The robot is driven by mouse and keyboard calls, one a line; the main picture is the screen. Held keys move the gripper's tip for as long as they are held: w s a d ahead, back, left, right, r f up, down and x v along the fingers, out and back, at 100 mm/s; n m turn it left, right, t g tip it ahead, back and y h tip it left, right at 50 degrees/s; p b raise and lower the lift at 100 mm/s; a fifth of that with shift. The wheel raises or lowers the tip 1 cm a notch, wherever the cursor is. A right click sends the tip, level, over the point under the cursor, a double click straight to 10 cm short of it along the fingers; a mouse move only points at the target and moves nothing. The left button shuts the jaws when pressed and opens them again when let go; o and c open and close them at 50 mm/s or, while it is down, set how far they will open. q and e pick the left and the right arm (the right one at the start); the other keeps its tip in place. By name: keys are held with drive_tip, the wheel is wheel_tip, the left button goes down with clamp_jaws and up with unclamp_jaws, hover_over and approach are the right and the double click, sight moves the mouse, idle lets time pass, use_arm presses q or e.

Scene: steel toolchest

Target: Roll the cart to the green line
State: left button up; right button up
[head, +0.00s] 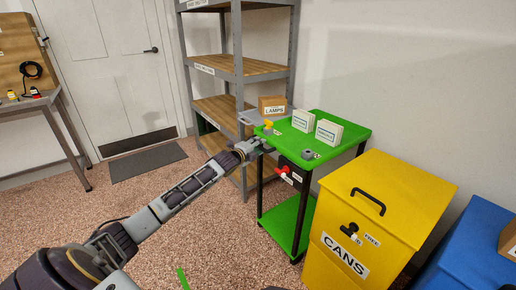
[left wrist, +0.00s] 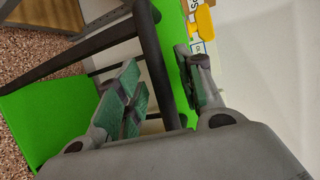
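The cart has a green top (head: 340,138), black legs and a green lower shelf (head: 285,222). It stands between the grey shelf unit and the yellow bin. My left gripper (head: 257,146) is at the cart's near left end, just below the top's edge. In the left wrist view its two padded fingers (left wrist: 160,95) stand apart, with a black bar (left wrist: 158,65) of the cart between them; gaps show beside the bar. A short piece of green line (head: 183,279) shows on the floor at the bottom. My right gripper is not in view.
White boxes (head: 328,133) and a yellow item (head: 267,125) are on the cart top. A red lever (head: 284,172) shows below it. The yellow CANS bin (head: 345,260) stands close right; the shelf unit (head: 238,72) stands behind left. Speckled floor left of the cart is open.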

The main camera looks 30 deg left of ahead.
use_arm(q)
drive_tip(key=shift+w, duration=0.25)
clamp_jaws()
idle(0.3)
